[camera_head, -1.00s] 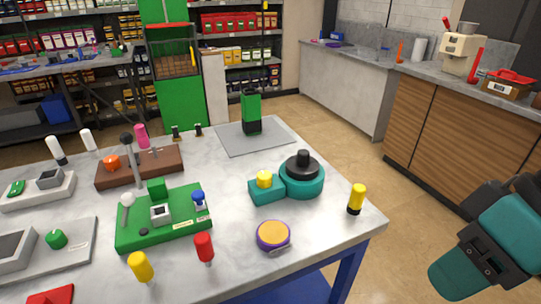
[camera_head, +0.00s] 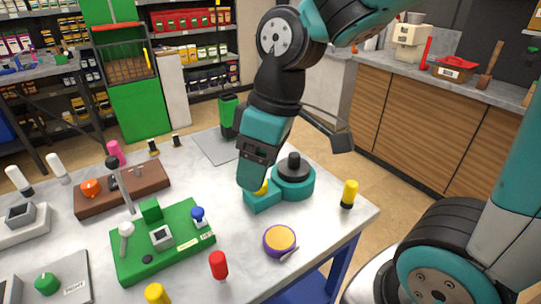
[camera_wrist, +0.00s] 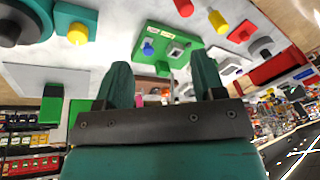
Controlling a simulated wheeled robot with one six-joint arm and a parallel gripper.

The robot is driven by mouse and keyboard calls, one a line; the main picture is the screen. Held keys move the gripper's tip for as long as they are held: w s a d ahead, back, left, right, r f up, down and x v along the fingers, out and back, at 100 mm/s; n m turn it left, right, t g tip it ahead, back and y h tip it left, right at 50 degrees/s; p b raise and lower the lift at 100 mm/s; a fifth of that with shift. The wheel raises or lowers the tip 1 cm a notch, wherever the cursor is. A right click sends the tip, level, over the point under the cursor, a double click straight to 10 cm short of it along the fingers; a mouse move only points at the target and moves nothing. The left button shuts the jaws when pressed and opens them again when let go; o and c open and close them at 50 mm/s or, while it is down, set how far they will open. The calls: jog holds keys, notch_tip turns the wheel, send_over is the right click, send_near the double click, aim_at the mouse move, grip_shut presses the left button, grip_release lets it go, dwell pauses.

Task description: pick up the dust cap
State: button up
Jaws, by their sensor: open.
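A teal vacuum pump (camera_head: 292,182) with a black knob on top stands on the grey table. A small yellow cap, likely the dust cap (camera_head: 263,188), sits on its lower block and is partly hidden by my gripper in the head view. In the wrist view the yellow cap (camera_wrist: 78,34) shows whole at the upper left, on the teal block (camera_wrist: 68,18). My gripper (camera_head: 250,180) hangs over the table at the pump's left. In the wrist view my gripper (camera_wrist: 160,62) has its two fingers spread and empty, with the cap outside them to the left.
A green board (camera_head: 165,240) with knobs and a red-topped peg (camera_head: 218,264) are left of the pump. A purple and yellow disc (camera_head: 280,241) lies in front. A yellow peg (camera_head: 349,193) stands at the right edge. A green container (camera_head: 228,114) stands behind.

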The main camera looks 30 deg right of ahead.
jog(key=w+d+r+n+h+p, duration=0.15)
jog(key=w+d+r+p, duration=0.25)
jog(key=w+d, duration=0.55)
jog(key=n+h+p, duration=0.1)
jog(key=h+p, duration=0.1)
jog(key=p, duration=0.1)
send_over(293, 154)
jog(key=shift+g+y, duration=0.25)
jog(key=shift+g, duration=0.05)
notch_tip(293, 154, down, 12)
jog(key=shift+d+f+p, duration=0.1)
jog(key=shift+p, duration=1.1)
jog(key=shift+s+f+p, duration=0.1)
jog(key=shift+f+p, duration=1.25)
jog(key=shift+f, duration=1.7)
jog(key=c, duration=1)
jog(key=shift+r, duration=0.1)
